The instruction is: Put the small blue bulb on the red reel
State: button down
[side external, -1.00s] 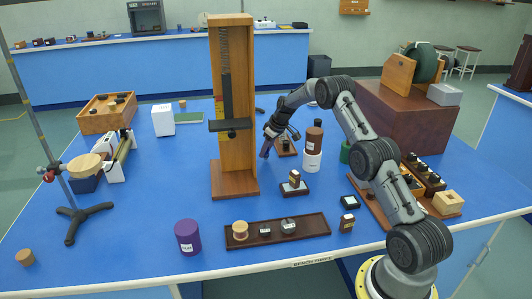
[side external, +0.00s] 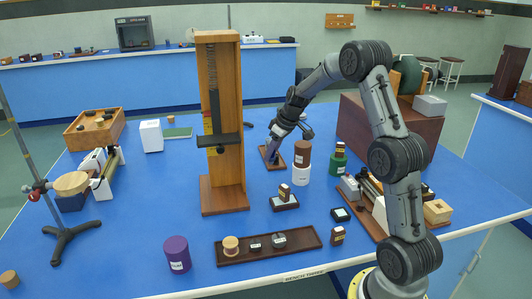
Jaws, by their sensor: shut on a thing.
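My gripper (side external: 274,146) reaches down over a small brown board (side external: 266,163), right of the tall wooden stand. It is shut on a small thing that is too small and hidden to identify. I cannot make out a small blue bulb in this view. No reel is clearly red. A pale reel-like piece (side external: 230,246) stands at the left end of the dark brown tray (side external: 290,252). A reddish-brown cylinder (side external: 302,153) stands on a white labelled jar (side external: 301,176), just right of my gripper.
The tall wooden stand (side external: 226,175) with a scale rises left of my gripper. A green bottle (side external: 338,160) stands to the right, before a large brown box. A purple cylinder (side external: 177,254) is at the front left.

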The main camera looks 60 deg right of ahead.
jog(key=shift+s+a+r, duration=0.2)
jog(key=shift+s+a, duration=0.05)
jog(key=shift+s, duration=0.2)
jog(key=shift+s+a+n, duration=0.15)
jog(key=shift+n, duration=0.25)
jog(key=s+a+r+n+g+y, duration=0.2)
jog(key=s+a+n, duration=0.65)
jog(key=a, duration=0.55)
jog(key=s+a+r+n+g+y, duration=0.25)
jog(key=s+a+n, duration=0.6)
jog(key=a, duration=0.45)
send_near(226, 246)
jog(key=shift+s+a+m+t, duration=0.25)
jog(key=shift+s+a+m, duration=0.15)
jog(key=shift+s+a, duration=0.45)
jog(key=shift+w+f, duration=0.6)
jog(key=shift+w, duration=0.05)
jog(key=shift+w+f, duration=0.1)
jog(key=shift+f, duration=1.55)
